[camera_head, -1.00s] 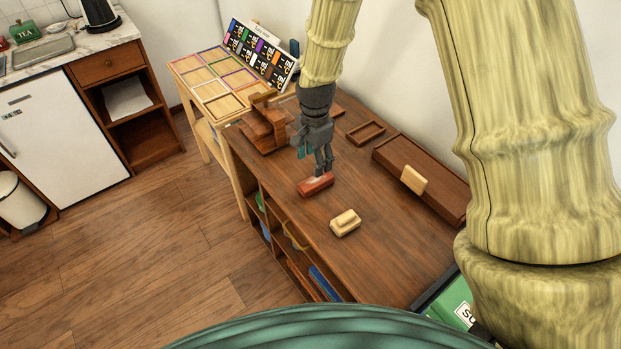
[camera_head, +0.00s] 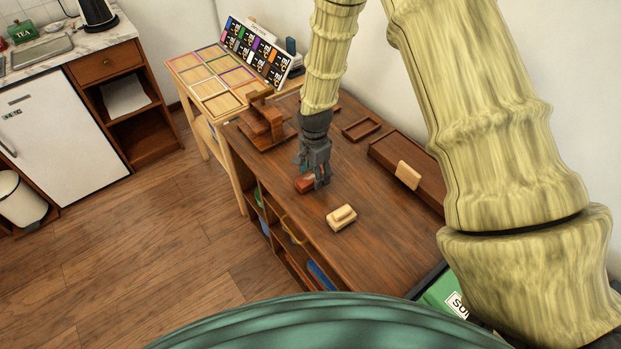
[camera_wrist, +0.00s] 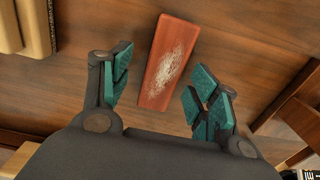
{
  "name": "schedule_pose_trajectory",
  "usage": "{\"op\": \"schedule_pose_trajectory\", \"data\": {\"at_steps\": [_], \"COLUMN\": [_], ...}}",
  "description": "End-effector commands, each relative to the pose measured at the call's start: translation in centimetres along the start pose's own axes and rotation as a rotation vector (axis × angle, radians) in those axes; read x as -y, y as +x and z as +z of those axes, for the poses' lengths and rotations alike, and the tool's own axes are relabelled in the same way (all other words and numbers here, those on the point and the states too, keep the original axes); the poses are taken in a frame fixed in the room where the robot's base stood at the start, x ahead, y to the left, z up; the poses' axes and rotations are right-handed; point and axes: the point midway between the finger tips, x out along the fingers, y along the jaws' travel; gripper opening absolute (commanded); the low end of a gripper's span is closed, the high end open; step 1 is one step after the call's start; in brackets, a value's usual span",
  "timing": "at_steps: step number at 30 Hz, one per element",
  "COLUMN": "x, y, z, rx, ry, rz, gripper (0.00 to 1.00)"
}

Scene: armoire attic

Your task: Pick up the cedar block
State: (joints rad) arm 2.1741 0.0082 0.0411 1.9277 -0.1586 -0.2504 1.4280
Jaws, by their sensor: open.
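The cedar block, a reddish-brown bar with a pale scuffed patch on top (camera_wrist: 168,63), lies on the brown wooden bench top. In the head view the cedar block (camera_head: 303,185) is partly hidden behind my gripper (camera_head: 314,184). In the wrist view my gripper (camera_wrist: 162,88) is open, with teal finger pads apart on either side of the block's near end. The block's far end reaches beyond the fingertips. I see bare gaps between the block and both fingers, and nothing is held. Whether the fingertips touch the bench is not clear.
A pale block with a raised top piece (camera_head: 341,218) sits nearer on the bench. A long wooden box (camera_head: 425,183) with a pale block (camera_head: 407,175) is at right. A small wooden tray (camera_head: 362,130) and a stepped wooden piece (camera_head: 264,122) are behind.

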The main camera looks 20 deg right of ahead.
Motion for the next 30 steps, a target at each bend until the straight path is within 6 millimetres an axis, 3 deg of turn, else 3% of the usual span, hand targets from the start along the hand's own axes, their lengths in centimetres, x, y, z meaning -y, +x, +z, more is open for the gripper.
{"op": "schedule_pose_trajectory", "data": {"at_steps": [11, 20, 30], "x": [0.05, 0.02, 0.04], "y": [0.68, 0.67, 0.43], "z": [0.04, 0.02, 0.00], "rx": [0.000, 0.000, 0.000], "ry": [0.000, 0.000, 0.000], "rz": [-0.001, -0.001, -0.001], "gripper": [0.61, 0.10, 0.11]}}
